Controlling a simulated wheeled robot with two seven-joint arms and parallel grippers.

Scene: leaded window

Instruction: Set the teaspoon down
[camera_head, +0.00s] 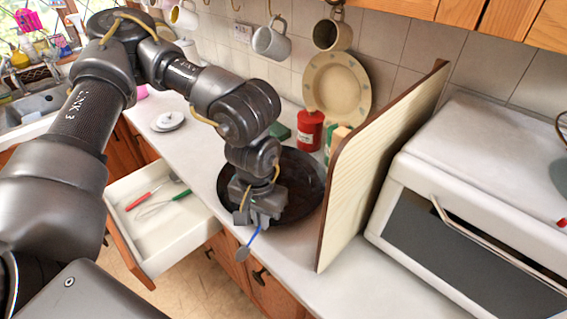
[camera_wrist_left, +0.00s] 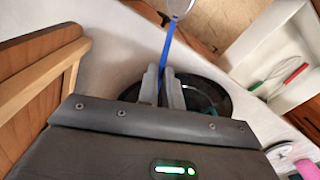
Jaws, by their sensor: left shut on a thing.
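The teaspoon (camera_head: 243,251) has a blue handle and a grey bowl. My left gripper (camera_head: 258,216) is shut on its blue handle. In the head view it hangs over the counter's front edge, bowl pointing down and left. In the left wrist view the blue handle (camera_wrist_left: 168,44) runs up from between the fingers (camera_wrist_left: 164,88), and the bowl is at the top edge. My left gripper is in front of a dark round pan (camera_head: 300,200) on the counter. I cannot tell its exact height above the counter. My right gripper is not in view.
An open drawer (camera_head: 208,228) at left holds a red-handled utensil (camera_head: 140,200) and a green-handled whisk (camera_head: 165,203). A wooden board (camera_head: 375,160) stands upright right of the pan, beside a white oven (camera_head: 470,190). A red canister (camera_head: 310,131) stands behind the pan.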

